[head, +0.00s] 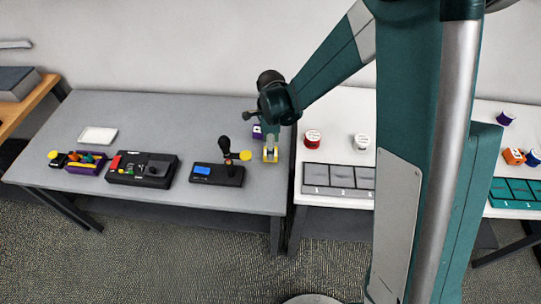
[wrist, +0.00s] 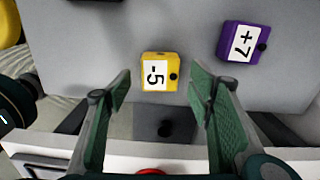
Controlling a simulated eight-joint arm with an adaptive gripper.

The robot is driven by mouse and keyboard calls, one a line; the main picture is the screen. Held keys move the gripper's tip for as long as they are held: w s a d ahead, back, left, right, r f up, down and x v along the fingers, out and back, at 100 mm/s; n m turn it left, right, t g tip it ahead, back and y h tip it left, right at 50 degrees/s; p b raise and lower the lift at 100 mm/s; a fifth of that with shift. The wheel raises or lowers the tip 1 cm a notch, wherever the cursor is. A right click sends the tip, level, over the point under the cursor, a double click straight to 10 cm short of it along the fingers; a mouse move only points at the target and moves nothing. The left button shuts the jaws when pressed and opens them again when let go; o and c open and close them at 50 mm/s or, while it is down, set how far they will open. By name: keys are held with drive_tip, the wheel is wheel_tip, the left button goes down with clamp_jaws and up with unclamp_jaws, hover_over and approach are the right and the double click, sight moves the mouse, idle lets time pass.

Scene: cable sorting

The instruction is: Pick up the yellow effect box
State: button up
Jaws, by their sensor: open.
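The yellow effect box (wrist: 153,84) is a small cube with a white label reading "-5" and a black knob on one side. It sits on the grey table near its right end; in the head view it shows (head: 270,157) just below my gripper (head: 270,135), which partly covers it. In the wrist view my gripper (wrist: 160,82) is open, with one green finger on each side of the box's image. No finger visibly touches the box, and nothing is held. The exact height above it is hard to tell.
A purple box (wrist: 241,43) marked "+7" stands close to the right in the wrist view. A black device with a stick (head: 218,174) stands left of the yellow box. A white table (head: 300,205) with red (head: 312,139) and white (head: 361,143) spools adjoins on the right.

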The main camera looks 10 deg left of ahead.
drive_tip(key=shift+f+b, duration=0.4)
drive_tip(key=shift+f, duration=1.35)
drive_tip(key=c, duration=1)
